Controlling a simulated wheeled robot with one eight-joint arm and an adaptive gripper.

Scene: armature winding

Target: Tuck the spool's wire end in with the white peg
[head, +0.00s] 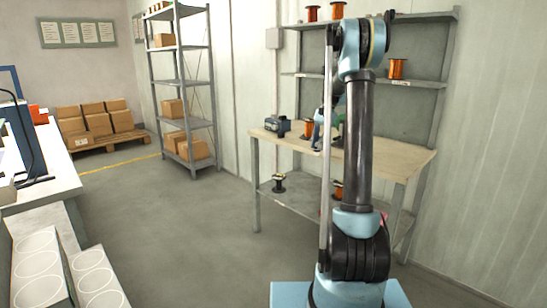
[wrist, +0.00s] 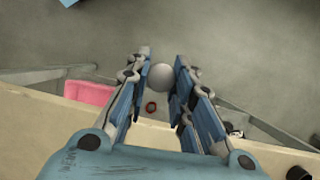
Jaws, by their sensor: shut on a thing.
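My gripper (wrist: 159,68) is shut on a pale, round-ended thing that looks like the white peg (wrist: 160,78), seen nearly end-on between the fingers in the wrist view. In the head view my gripper is mostly hidden behind my arm, above the workbench. An orange copper-wound spool (head: 309,129) stands on the bench, left of my arm. I cannot make out a loose wire end on any spool.
The wooden workbench (head: 415,158) has a dark device (head: 276,125) at its left end. More copper spools (head: 397,69) stand on the shelves behind. A pink thing (wrist: 90,93) lies near the bench edge. A shelving rack (head: 182,83) stands further left. The floor between is clear.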

